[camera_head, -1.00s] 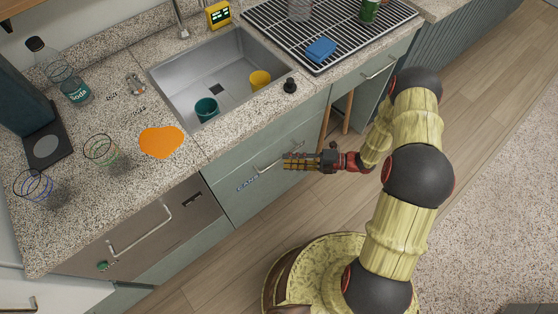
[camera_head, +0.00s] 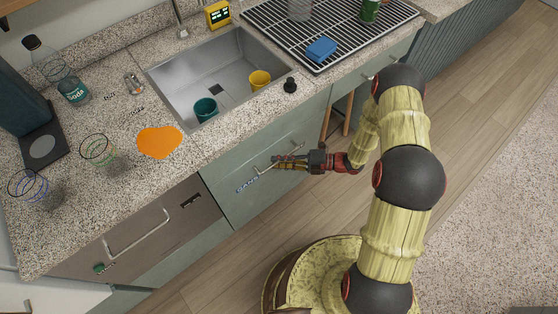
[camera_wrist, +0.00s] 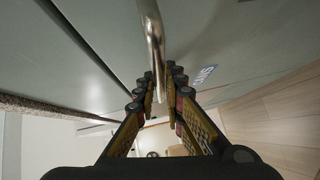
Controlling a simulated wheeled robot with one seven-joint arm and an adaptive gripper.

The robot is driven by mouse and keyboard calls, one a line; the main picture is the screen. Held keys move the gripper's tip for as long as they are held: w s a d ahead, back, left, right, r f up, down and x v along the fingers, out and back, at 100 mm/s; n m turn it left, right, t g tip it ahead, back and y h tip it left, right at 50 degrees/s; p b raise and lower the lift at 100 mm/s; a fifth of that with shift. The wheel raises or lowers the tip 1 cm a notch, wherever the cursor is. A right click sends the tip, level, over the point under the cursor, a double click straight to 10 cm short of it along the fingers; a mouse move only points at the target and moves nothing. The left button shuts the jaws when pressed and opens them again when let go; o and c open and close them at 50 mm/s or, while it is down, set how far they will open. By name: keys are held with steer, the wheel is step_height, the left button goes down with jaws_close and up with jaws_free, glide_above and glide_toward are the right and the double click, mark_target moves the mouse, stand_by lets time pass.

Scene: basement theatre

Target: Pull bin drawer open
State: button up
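The bin drawer (camera_head: 228,200) is a grey-green front below the sink, with a small label and a metal bar handle (camera_head: 262,170). It looks flush with the cabinet. My gripper (camera_head: 275,163) is at this handle, with its fingers drawn close together. In the wrist view, the handle (camera_wrist: 154,38) runs down between the two fingers of my gripper (camera_wrist: 162,78), which close around it. The fingers hide part of the handle in the head view.
A dishwasher-like steel front (camera_head: 150,230) with its own handle is to the left. Above are the counter, the sink (camera_head: 220,75) with two cups, and a drying rack (camera_head: 325,30). Wooden floor (camera_head: 460,130) is clear to the right of my arm.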

jaws_close()
stand_by(0.5)
